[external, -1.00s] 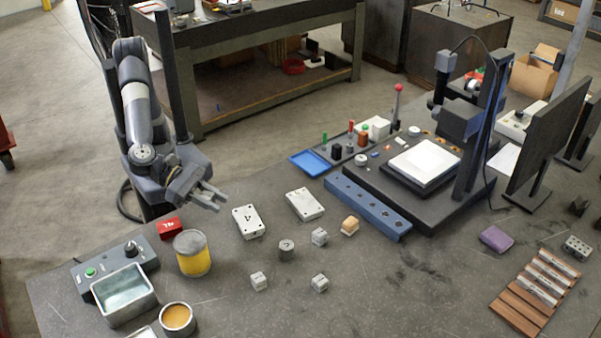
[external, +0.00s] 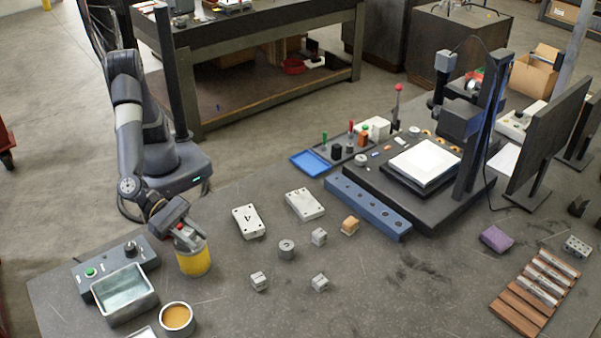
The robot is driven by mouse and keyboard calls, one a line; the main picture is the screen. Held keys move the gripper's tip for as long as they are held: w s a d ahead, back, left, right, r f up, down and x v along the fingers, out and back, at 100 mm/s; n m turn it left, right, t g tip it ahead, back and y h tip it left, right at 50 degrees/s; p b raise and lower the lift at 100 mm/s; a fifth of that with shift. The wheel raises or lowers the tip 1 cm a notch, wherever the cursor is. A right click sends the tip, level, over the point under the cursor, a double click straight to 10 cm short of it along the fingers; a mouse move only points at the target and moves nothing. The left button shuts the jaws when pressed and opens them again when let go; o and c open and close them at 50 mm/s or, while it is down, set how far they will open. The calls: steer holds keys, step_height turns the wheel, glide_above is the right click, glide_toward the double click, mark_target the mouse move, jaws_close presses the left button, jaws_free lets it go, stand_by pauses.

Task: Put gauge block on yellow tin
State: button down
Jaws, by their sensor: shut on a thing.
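The yellow tin (external: 194,262) stands upright near the left side of the table, with a grey band around its upper part. My gripper (external: 188,239) points down at the top of the tin, its fingers close to or at the rim. It is shut on a small piece that I take to be the gauge block. That piece is mostly hidden by the fingers, and I cannot tell whether it touches the tin.
A grey control box (external: 117,262), a metal bin (external: 124,296) and a round cup (external: 177,319) stand close to the tin's left and front. White plates (external: 249,221) and several small grey blocks (external: 319,237) lie to the right.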

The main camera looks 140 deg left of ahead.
steer(key=shift+f, duration=0.2)
steer(key=c, duration=1.1)
jaws_free()
steer(key=shift+r, duration=0.2)
steer(key=shift+s+d, duration=0.15)
steer(key=shift+s, duration=0.15)
steer(key=b+v, duration=0.1)
steer(key=v, duration=1)
steer(key=shift+s+r+b, duration=0.1)
steer(key=shift+s+b, duration=0.1)
steer(key=shift+b, duration=0.1)
